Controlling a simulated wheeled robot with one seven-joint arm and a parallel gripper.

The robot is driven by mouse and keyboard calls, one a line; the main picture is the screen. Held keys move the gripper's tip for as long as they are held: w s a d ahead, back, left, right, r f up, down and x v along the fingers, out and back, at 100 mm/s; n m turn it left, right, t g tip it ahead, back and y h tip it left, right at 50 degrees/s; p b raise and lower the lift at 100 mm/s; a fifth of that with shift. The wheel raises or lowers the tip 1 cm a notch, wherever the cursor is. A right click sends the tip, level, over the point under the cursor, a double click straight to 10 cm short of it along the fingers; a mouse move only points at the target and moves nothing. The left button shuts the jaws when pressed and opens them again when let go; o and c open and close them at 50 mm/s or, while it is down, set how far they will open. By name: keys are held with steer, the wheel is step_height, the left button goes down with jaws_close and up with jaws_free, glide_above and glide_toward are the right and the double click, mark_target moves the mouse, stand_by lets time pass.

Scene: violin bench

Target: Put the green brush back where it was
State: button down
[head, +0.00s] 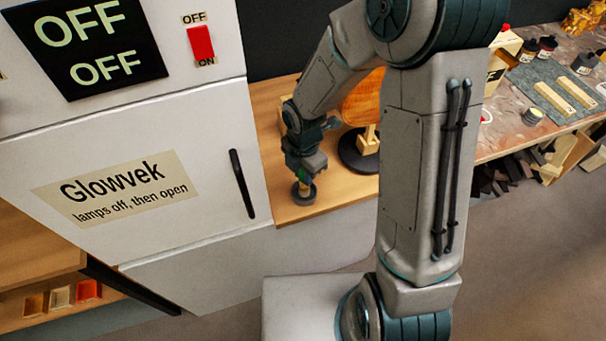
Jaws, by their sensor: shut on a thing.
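My gripper (304,177) is at the near edge of the wooden bench top, pointing down, just right of the white cabinet. It is shut on a slim upright piece, which looks like the green brush (303,180); only a small yellowish-green bit of it shows between the fingers. Directly below is a small round dark-rimmed pot (304,196) on the bench top (335,194). The lower end of the brush is at or in this pot; I cannot tell which.
The white cabinet (222,238) with a black handle (242,184) stands close left of my gripper. Right of it, a black round stand (357,153) holds an orange-brown wooden piece (364,100), partly behind my arm. A cluttered bench (507,138) lies further right.

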steer(key=shift+f, duration=0.5)
steer(key=shift+f, duration=0.1)
steer(key=c, duration=1.3)
jaws_free()
steer(key=shift+o, duration=0.2)
steer(key=shift+r, duration=0.2)
